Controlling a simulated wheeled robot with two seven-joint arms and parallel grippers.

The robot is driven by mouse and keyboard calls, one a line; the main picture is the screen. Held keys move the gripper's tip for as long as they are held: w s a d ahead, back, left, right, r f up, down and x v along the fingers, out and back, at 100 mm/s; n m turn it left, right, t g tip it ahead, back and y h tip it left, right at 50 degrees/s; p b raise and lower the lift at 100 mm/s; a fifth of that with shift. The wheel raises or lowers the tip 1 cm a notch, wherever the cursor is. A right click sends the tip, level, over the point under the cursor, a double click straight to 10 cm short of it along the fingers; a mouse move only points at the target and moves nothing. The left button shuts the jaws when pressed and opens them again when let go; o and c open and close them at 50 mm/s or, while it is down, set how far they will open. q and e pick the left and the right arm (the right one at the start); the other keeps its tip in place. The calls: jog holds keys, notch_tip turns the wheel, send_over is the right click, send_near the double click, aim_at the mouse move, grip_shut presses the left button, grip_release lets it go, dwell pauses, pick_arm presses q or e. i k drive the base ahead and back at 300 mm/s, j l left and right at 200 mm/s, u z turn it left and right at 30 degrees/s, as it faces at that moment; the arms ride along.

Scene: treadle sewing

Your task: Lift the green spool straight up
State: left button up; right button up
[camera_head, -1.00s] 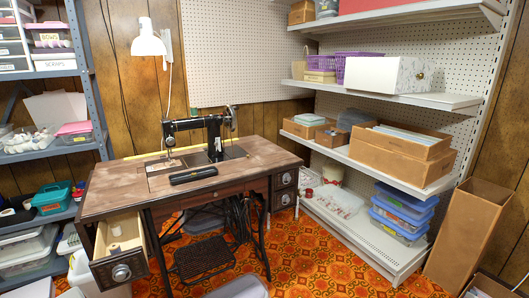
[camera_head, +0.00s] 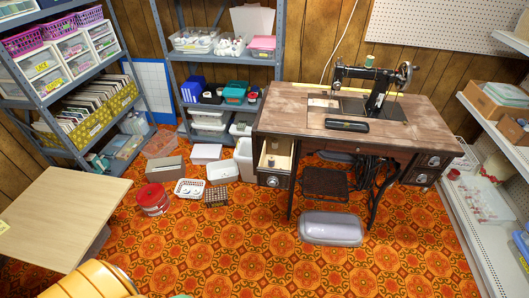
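A small green spool (camera_head: 369,61) stands upright on top of the black sewing machine (camera_head: 376,78), at the back of the wooden treadle table (camera_head: 290,117). Neither gripper is in view, so nothing of mine is seen near the spool. The table's left drawer (camera_head: 273,181) is pulled open, and pale spool-like items (camera_head: 271,160) show inside it.
A dark oblong case (camera_head: 346,125) lies on the table in front of the machine. A pale table (camera_head: 62,215) stands at left, shelving (camera_head: 500,215) at right. The middle floor is clear.

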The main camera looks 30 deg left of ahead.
aim_at(369, 58)
jog(key=u, duration=0.85)
jog(key=i+l+u, duration=0.2)
jog(key=l+u, duration=0.2)
jog(key=l, duration=0.3)
jog(key=l+u, duration=0.35)
jog(key=l, duration=0.35)
jog(key=l+u, duration=0.4)
jog(key=l, duration=0.35)
jog(key=l+u, duration=0.35)
jog(key=l, duration=0.4)
